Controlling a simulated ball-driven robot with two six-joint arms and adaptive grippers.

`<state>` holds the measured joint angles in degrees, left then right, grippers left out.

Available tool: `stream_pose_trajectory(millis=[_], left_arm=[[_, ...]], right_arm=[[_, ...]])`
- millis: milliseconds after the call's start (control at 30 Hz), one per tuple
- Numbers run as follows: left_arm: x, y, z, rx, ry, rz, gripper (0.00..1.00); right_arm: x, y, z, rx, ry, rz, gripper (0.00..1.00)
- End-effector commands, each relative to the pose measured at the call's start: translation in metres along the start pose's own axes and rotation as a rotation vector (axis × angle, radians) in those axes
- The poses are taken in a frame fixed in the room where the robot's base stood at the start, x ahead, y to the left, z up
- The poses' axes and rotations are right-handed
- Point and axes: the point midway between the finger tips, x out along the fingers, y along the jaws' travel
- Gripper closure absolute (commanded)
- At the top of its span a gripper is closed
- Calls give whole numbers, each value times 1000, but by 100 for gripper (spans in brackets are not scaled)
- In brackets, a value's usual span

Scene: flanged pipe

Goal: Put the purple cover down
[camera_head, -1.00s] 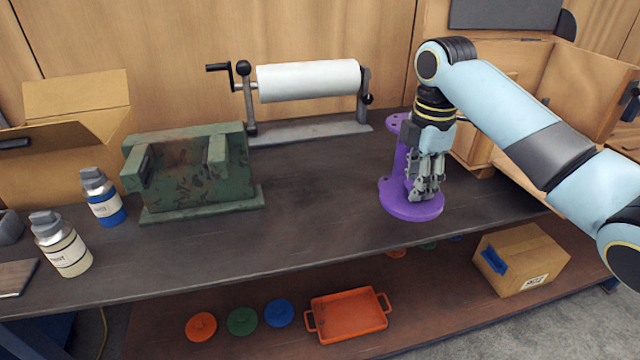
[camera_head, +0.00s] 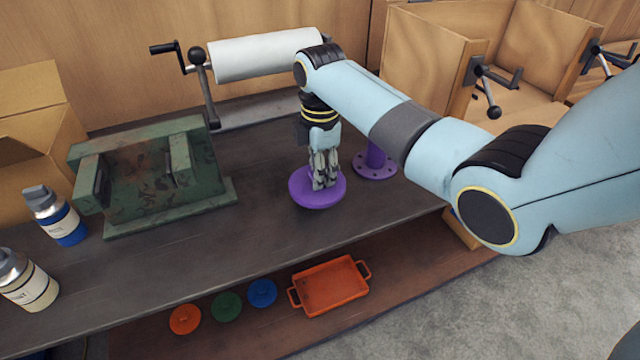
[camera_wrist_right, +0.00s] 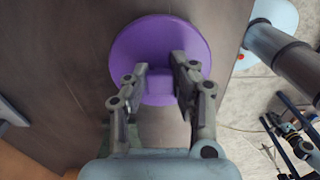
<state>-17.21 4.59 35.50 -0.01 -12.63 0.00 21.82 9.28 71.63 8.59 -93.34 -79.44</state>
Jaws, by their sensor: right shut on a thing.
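The purple cover (camera_head: 317,192) is a round, flat disc. My right gripper (camera_head: 322,186) is shut on its raised middle grip, pointing down. The right wrist view shows the cover (camera_wrist_right: 160,45) with the fingers (camera_wrist_right: 162,80) on both sides of that grip. The cover is over the dark workbench top (camera_head: 255,225), in front and left of the purple flanged pipe (camera_head: 375,169). I cannot tell whether it touches the bench. The pipe's lower flange with bolt holes shows, but my right arm hides its upper part. My left gripper is not in view.
A green block-like fixture (camera_head: 150,180) and two bottles (camera_head: 55,216) stand at left. A white paper roll on a crank stand (camera_head: 262,55) is behind. A lower shelf holds an orange tray (camera_head: 330,287) and small lids (camera_head: 227,306). Bench between fixture and cover is clear.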

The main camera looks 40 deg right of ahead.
Motion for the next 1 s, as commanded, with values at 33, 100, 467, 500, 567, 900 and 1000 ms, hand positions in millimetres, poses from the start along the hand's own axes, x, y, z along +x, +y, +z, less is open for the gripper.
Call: stream_pose_trajectory(millis=[33, 100, 467, 500, 567, 900, 1000], left_arm=[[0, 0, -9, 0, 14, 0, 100], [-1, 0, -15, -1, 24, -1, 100], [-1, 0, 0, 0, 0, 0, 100], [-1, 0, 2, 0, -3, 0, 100], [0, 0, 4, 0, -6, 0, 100], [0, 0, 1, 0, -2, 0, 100], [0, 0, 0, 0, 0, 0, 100]], right_arm=[[6, 0, 0, 0, 0, -2, 98], [17, -1, 0, 0, 0, -4, 98], [39, -1, 0, 0, 0, 0, 98], [39, -1, 0, 0, 0, 0, 98], [40, -1, 0, 0, 0, -1, 98], [41, -1, 0, 0, 0, -1, 53], [41, -1, 0, 0, 0, -1, 53]])
